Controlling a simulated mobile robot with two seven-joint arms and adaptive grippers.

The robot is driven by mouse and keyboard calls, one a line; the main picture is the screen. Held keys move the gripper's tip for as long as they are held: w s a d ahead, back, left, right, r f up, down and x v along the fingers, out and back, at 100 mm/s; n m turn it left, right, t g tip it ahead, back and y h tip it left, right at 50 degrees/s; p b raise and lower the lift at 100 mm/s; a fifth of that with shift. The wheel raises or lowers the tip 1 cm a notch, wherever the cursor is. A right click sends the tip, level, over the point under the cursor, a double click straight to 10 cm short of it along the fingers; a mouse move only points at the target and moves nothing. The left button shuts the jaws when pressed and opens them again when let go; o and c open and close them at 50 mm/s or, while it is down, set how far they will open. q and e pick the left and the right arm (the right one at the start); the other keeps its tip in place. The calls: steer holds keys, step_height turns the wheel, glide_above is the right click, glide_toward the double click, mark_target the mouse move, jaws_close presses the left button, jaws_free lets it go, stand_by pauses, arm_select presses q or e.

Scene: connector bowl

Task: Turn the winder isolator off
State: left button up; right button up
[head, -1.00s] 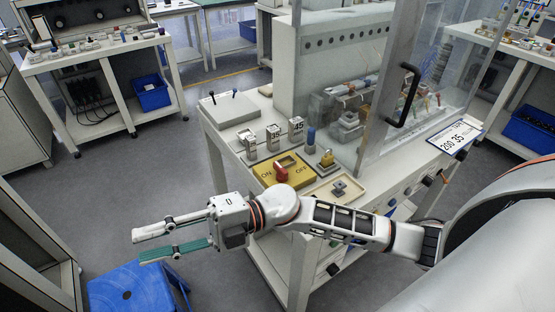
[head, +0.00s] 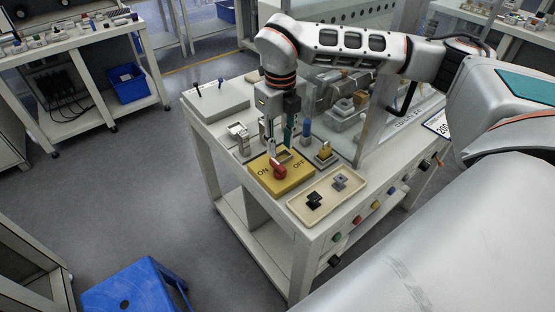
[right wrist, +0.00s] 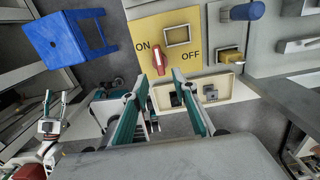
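The winder isolator is a yellow panel (head: 266,182) on the bench top, marked ON at left and OFF at right. Its red handle (head: 280,173) stands at the panel's front, between the words; in the right wrist view the red handle (right wrist: 156,58) is nearer ON. My right gripper (head: 277,148) points down over the panel. In the right wrist view its fingertips (right wrist: 158,77) are apart, one on each side of the handle's near end; contact cannot be told. My left gripper (right wrist: 55,101) shows small at left in the right wrist view, its fingers apart and empty.
A shallow tray (head: 308,212) with small dark and grey parts lies right of the panel. A blue post (head: 306,128) and a brass padlock-like block (head: 325,153) stand behind it. A clear screen is behind these. A blue stool (head: 128,287) is on the floor.

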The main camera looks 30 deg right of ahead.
mark_target(280, 165)
step_height(280, 165, down, 8)
steer(key=shift+r, duration=0.2)
jaws_close()
